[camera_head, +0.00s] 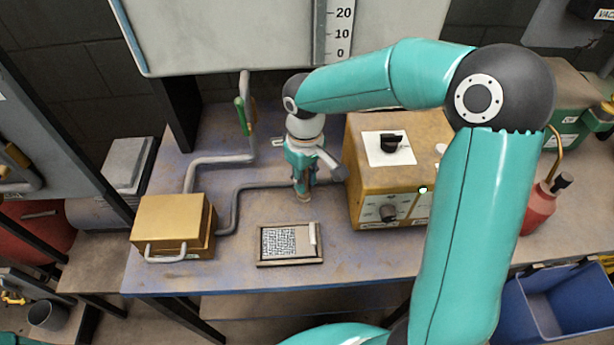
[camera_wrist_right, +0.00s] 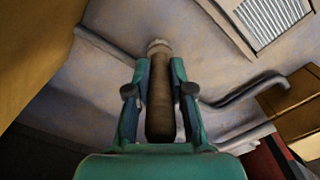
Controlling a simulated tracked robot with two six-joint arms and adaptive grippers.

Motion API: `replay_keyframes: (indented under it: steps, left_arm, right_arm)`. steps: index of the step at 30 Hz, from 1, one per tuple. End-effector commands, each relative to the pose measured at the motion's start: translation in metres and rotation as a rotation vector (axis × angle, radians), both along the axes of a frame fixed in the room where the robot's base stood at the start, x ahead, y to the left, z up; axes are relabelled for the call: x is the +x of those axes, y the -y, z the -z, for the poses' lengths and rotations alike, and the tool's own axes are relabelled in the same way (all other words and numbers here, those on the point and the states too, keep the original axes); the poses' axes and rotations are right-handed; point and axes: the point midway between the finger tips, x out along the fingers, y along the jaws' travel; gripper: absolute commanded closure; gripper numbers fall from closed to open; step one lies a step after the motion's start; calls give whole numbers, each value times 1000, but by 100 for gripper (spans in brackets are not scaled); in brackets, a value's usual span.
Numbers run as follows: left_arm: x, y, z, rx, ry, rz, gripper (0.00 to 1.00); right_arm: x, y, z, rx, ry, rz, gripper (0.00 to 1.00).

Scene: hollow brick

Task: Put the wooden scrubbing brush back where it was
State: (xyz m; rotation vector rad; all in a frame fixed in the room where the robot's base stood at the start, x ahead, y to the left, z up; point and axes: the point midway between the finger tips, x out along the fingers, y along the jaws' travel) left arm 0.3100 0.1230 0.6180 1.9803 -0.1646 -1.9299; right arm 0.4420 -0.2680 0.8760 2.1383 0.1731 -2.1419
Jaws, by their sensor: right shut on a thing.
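My right gripper (camera_head: 303,182) points down over the workbench, between the brass-coloured box and the ochre control box. It is shut on the wooden scrubbing brush. In the right wrist view the gripper's fingers (camera_wrist_right: 160,95) sit on either side of the brush's brown, rounded body (camera_wrist_right: 160,105), whose pale end (camera_wrist_right: 158,46) points away from the wrist. In the head view only the brush's lower end (camera_head: 304,198) shows below the fingers; the rest is hidden. I cannot tell whether it touches the bench. My left gripper is not in view.
The ochre control box (camera_head: 365,195) stands close right of the gripper. A framed panel (camera_head: 290,243) lies in front on the bench (camera_head: 230,270). The brass-coloured box (camera_head: 172,220) with grey pipes (camera_head: 236,205) is at left. A red bottle (camera_head: 538,208) stands at right.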

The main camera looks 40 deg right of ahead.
Motion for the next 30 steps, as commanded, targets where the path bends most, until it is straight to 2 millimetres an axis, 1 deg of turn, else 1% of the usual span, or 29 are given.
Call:
replay_keyframes:
  steps: [3,4,8,9,17,21,23,26,30]
  left_arm:
    - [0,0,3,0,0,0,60]
    - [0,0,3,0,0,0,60]
    - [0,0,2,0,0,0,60]
    - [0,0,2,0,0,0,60]
    - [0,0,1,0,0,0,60]
    - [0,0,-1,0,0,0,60]
    - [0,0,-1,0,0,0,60]
    - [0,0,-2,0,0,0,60]
    - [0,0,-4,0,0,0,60]
  right_arm:
    - [0,0,3,0,0,0,100]
    - [0,0,3,0,0,0,77]
    - [0,0,2,0,0,0,55]
    - [0,0,2,0,0,0,53]
    - [0,0,1,0,0,0,53]
    - [0,0,-5,0,2,0,53]
    - [1,0,-12,0,4,1,53]
    - [1,0,-27,0,5,1,53]
    - [1,0,-56,0,6,1,53]
